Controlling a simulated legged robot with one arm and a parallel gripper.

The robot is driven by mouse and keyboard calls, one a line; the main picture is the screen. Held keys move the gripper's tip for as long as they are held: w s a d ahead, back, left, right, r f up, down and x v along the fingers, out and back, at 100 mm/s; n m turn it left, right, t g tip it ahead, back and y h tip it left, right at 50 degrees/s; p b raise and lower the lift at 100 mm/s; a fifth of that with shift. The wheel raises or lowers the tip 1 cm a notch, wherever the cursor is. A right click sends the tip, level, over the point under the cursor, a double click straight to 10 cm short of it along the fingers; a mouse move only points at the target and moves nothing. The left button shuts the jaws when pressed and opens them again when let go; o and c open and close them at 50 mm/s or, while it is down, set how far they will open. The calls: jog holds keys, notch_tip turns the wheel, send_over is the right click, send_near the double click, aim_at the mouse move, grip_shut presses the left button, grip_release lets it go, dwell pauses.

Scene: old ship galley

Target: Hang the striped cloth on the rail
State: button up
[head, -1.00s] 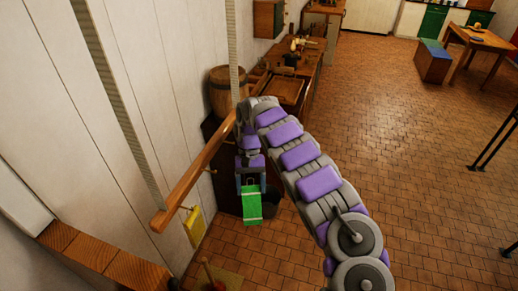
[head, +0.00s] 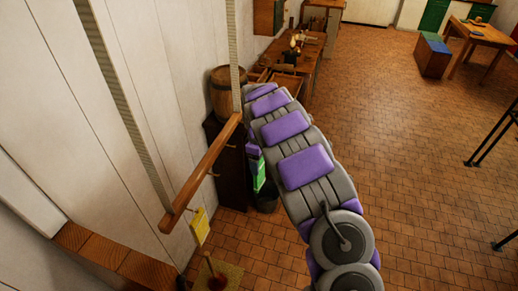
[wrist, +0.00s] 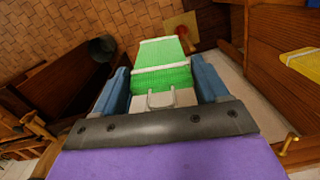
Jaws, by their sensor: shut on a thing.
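The striped cloth, green with white bands, hangs from my gripper (wrist: 163,78) in the wrist view, where the cloth (wrist: 162,52) shows between the two blue fingers. A small pale loop shows at its near end. In the head view only a sliver of the cloth (head: 259,174) shows beside my arm, which hides most of the gripper. The wooden rail (head: 203,172) runs along the left wall with small pegs. In the wrist view the rail (wrist: 262,85) is to the right of my gripper, apart from the cloth, with a brass peg (wrist: 290,143).
A yellow cloth (head: 200,227) hangs at the rail's near end. A barrel (head: 224,92), a dark cabinet (head: 231,180) and a wooden workbench (head: 300,68) stand along the wall. A dark bucket (head: 267,198) is on the floor. The tiled floor to the right is open.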

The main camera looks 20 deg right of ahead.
jog(key=shift+w+d+r+n+p, duration=0.2)
jog(key=shift+w+r+n+p, duration=0.15)
jog(key=shift+w+r+n, duration=0.65)
jog(key=shift+w+a+f+p, duration=0.1)
jog(key=shift+w+a+p, duration=0.1)
jog(key=shift+w+a, duration=0.5)
jog(key=shift+w+a+p, duration=0.2)
jog(key=shift+w+a, duration=0.2)
jog(key=shift+a, duration=0.55)
jog(key=shift+w+a+f+p, duration=0.1)
jog(key=shift+w+a+p, duration=0.1)
jog(key=shift+w+a, duration=0.5)
jog(key=shift+a, duration=0.4)
jog(key=shift+a+r, duration=0.1)
jog(key=shift+a, duration=0.15)
jog(key=shift+w+a, duration=0.25)
jog(key=shift+w, duration=0.05)
jog(key=shift+w+a, duration=0.25)
jog(key=shift+a, duration=0.15)
jog(key=shift+w+a+f, duration=0.25)
jog(key=shift+a+f, duration=0.05)
jog(key=shift+f, duration=0.2)
dwell(0.4)
